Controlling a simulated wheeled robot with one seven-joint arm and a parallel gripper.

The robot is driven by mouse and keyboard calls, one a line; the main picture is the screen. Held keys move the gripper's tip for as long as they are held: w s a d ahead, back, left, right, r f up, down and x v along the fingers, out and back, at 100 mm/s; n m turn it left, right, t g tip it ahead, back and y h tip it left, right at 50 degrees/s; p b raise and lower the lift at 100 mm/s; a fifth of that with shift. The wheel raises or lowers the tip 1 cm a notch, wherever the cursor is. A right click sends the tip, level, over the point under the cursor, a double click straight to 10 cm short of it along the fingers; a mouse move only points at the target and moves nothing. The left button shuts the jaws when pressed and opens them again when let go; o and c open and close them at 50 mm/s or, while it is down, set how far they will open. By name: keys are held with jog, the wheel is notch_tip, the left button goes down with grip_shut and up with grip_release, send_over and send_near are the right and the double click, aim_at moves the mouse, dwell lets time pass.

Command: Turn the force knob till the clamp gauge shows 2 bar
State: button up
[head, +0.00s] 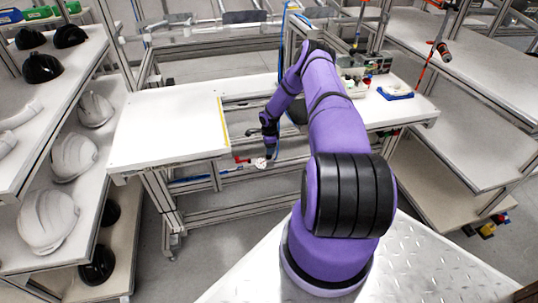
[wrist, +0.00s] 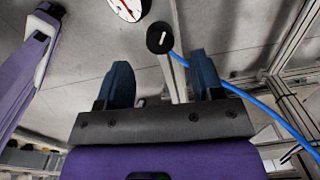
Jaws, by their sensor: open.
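The force knob (wrist: 160,38) is a round black knob with a white mark, seen in the wrist view just beyond and between my fingertips. My gripper (wrist: 163,80) is open, with its two dark blue fingers apart and nothing between them. The clamp gauge (wrist: 128,6) is a white dial with a red mark, cut off by the top edge of the wrist view, so its reading cannot be told. In the head view the gauge (head: 261,163) shows small below my gripper (head: 268,150); the knob cannot be made out there.
A blue hose (wrist: 255,103) runs past the right finger in the wrist view. A white workbench (head: 165,125) with a yellow edge strip stands left of my arm. Shelves with white helmet shells (head: 73,157) stand at the far left. A blue tray (head: 395,92) lies on the right bench.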

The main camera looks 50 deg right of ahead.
aim_at(269, 156)
jog(key=shift+f, duration=2.65)
jog(key=c, duration=0.9)
jog(key=shift+w+n, duration=0.15)
jog(key=shift+n, duration=0.15)
jog(key=n, duration=0.5)
jog(key=shift+d, duration=0.1)
jog(key=n, duration=0.6)
jog(key=shift+n, duration=0.4)
